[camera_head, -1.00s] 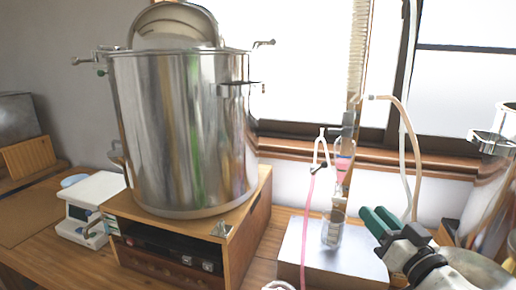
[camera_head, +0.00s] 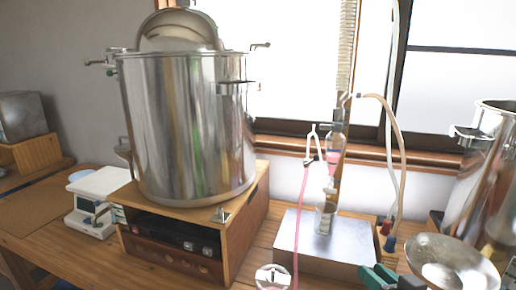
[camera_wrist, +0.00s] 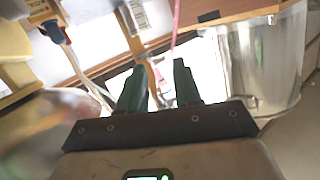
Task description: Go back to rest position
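My gripper (camera_head: 378,277) has two green fingers and shows at the bottom right edge of the head view, low in front of the silver box. In the wrist view my gripper (camera_wrist: 158,90) has its fingers apart, with nothing seen held between them. The wrist picture is tilted, with the table at its top. The rest of my arm is mostly outside the head view.
A large steel pot (camera_head: 185,130) stands on a wooden cabinet (camera_head: 235,248). A silver box (camera_head: 315,243) carries glassware with a pink tube (camera_head: 301,210). A metal bowl (camera_head: 450,265) and another steel vessel (camera_head: 485,190) are at right. A white device (camera_head: 97,200) is at left.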

